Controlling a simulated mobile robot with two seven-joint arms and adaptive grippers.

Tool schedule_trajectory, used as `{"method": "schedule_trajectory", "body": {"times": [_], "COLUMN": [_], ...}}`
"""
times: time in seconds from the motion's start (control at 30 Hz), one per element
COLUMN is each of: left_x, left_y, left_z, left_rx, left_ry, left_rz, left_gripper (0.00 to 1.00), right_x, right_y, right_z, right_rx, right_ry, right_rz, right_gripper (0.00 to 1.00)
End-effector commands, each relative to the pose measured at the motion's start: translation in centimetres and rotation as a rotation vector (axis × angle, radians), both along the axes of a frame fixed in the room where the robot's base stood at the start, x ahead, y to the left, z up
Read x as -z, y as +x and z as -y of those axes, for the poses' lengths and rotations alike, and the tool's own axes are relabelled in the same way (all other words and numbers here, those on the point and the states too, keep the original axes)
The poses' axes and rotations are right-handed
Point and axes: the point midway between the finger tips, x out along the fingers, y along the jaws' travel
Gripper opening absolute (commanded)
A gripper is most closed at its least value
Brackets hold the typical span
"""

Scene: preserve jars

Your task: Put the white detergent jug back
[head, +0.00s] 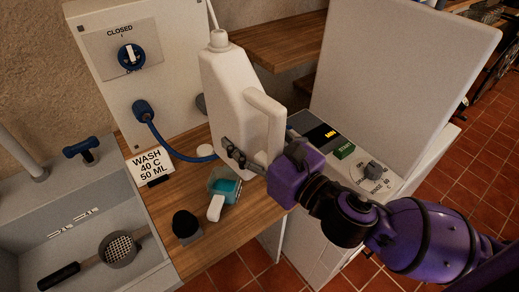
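The white detergent jug (229,90) is near the middle of the head view, roughly upright with a slight lean, its handle toward the right. My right gripper (236,156), on the purple arm from the right, has its dark fingers across the jug's lower part and appears shut on it. The gripper hides part of the jug's base, so I cannot tell whether it touches the wooden counter (232,225). My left gripper is not in view.
A "WASH 40 C 50 ML" card (151,166) stands left. A sink (75,220) holds a strainer (118,249). The washer (335,160) with raised lid (400,70) is right.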

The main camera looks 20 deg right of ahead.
Motion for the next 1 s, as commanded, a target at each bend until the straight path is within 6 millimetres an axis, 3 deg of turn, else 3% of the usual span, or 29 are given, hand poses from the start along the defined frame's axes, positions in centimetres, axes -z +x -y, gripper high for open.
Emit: {"method": "schedule_trajectory", "body": {"times": [0.3, 0.5, 0.77, 1.0], "left_x": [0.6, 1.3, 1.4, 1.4], "left_y": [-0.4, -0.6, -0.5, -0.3], "left_z": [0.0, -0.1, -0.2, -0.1], "left_rx": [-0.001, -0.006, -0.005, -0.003], "left_ry": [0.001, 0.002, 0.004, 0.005], "left_rz": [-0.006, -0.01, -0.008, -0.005], "left_gripper": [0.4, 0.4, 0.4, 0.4], "right_x": [3.3, 7.0, 8.6, 11.5], "right_y": [6.7, 9.3, 10.7, 11.2], "right_z": [3.6, 5.0, 5.6, 6.0], "right_rx": [0.005, 0.003, 0.0, 0.002], "right_ry": [-0.002, 0.003, 0.001, 0.003], "right_rz": [0.002, -0.004, 0.003, 0.001], "right_gripper": [0.2, 0.2, 0.2, 0.2]}}
